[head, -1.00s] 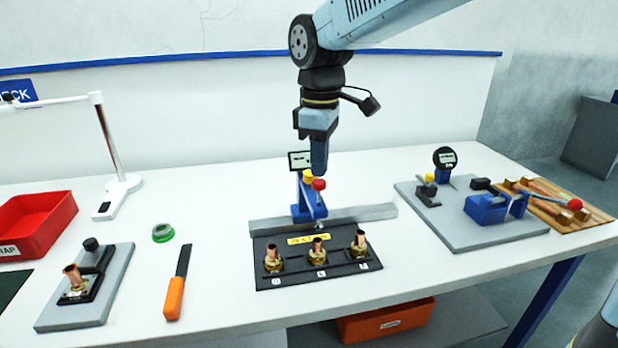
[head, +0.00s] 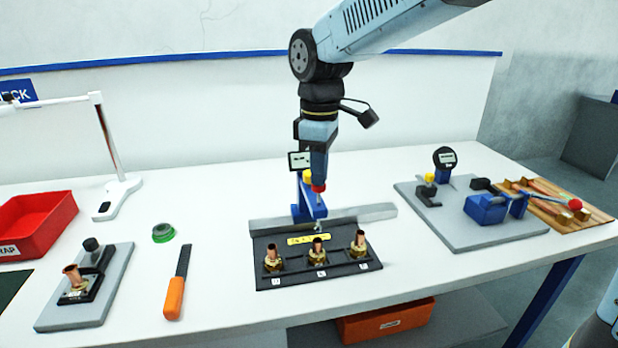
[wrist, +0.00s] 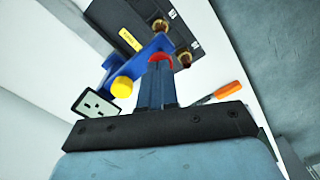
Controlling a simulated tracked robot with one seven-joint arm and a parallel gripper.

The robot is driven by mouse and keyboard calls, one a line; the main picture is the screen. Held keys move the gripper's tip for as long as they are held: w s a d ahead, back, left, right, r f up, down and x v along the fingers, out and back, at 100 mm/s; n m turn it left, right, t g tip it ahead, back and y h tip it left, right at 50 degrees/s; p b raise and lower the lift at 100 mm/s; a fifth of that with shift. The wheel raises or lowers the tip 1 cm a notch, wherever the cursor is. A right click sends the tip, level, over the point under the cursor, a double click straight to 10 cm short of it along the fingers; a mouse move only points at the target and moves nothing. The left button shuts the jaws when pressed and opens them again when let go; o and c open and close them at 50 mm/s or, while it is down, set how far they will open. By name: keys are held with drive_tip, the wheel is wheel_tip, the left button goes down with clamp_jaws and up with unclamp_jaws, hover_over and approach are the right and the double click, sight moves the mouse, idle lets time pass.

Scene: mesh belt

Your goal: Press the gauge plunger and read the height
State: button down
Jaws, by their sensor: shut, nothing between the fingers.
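The blue gauge stand (head: 309,205) stands at the back of the black fixture plate, with a yellow knob and a small display (head: 298,161) on its left. The red ball of the plunger (head: 319,188) is directly under my gripper (head: 319,180). My gripper is shut and empty, pointing down, its tips at the ball and seemingly touching it. In the wrist view the fingertips (wrist: 157,66) partly cover the red ball (wrist: 161,57). The display (wrist: 97,105) shows there too, but its reading is too small to make out. Copper-topped brass fittings (head: 318,250) stand in the plate's front row.
A grey rail (head: 365,213) runs behind the black plate. A second gauge and a blue clamp with a red-ball lever sit on a grey plate (head: 490,233) at right. At left are an orange-handled tool (head: 175,297), a green-rimmed roll (head: 163,233) and a red bin (head: 35,220).

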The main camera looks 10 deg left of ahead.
drive_tip(key=shift+f, duration=1.5)
drive_tip(key=shift+r, duration=4.05)
drive_tip(key=shift+d, duration=0.35)
drive_tip(key=s+d+r+m+t, duration=0.1)
drive_tip(key=s+d+m+t, duration=0.2)
drive_tip(key=d+m, duration=1.1)
drive_tip(key=s+d+f+m+t, duration=0.1)
drive_tip(key=s+d, duration=0.3)
drive_tip(key=d, duration=0.4)
drive_tip(key=s+d+f+m+t, duration=0.1)
drive_tip(key=s+d, duration=0.3)
drive_tip(key=d, duration=0.4)
drive_tip(key=shift+d+f+t, duration=0.25)
drive_tip(key=shift+f+t, duration=0.05)
drive_tip(key=shift+f, duration=0.45)
